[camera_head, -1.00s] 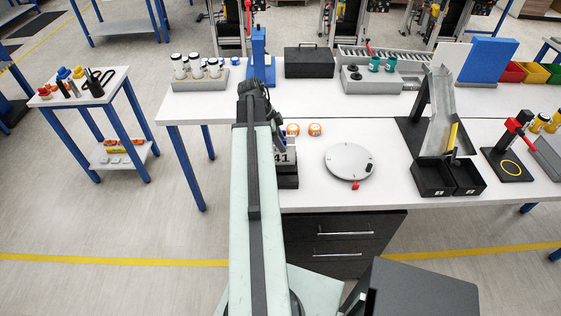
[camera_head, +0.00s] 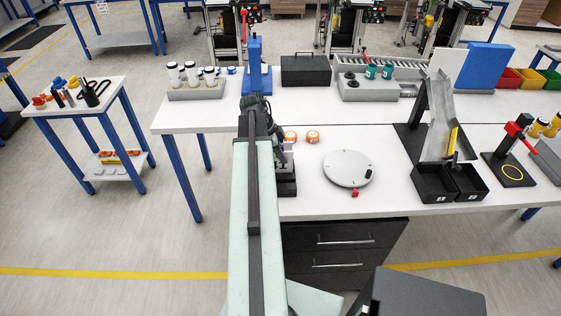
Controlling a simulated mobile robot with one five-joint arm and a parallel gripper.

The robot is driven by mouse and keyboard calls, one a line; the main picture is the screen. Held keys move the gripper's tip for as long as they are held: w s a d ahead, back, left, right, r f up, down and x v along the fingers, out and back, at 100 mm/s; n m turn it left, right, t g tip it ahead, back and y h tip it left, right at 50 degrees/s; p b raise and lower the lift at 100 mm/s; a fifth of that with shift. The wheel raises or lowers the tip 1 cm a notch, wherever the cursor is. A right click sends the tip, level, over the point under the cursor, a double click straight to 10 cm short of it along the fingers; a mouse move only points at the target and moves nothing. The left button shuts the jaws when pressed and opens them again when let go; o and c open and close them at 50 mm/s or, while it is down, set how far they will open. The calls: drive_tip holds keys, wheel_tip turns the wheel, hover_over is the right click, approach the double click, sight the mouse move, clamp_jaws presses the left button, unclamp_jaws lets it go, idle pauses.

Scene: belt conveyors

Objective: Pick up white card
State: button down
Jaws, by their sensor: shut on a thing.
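My gripper (camera_head: 263,125) is at the far end of my arm, over the front left of the workbench. The arm and dark wrist hide most of its fingers. It is shut on a small white card (camera_head: 287,158) with dark print, mostly hidden, at the right side of the wrist. The card is just above a black stand (camera_head: 287,187) on the bench; whether the two touch is unclear.
Two orange rolls (camera_head: 313,137) and a round grey turntable (camera_head: 348,168) are to the right. A metal chute (camera_head: 438,115) with black bins (camera_head: 433,184) stands farther right. A blue upright fixture (camera_head: 255,75) is behind the wrist. Bare bench lies between stand and turntable.

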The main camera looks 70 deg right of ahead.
wheel_tip(320, 180, up, 10)
drive_tip(key=p, duration=0.9)
drive_tip(key=shift+p, duration=0.4)
drive_tip(key=shift+f, duration=0.1)
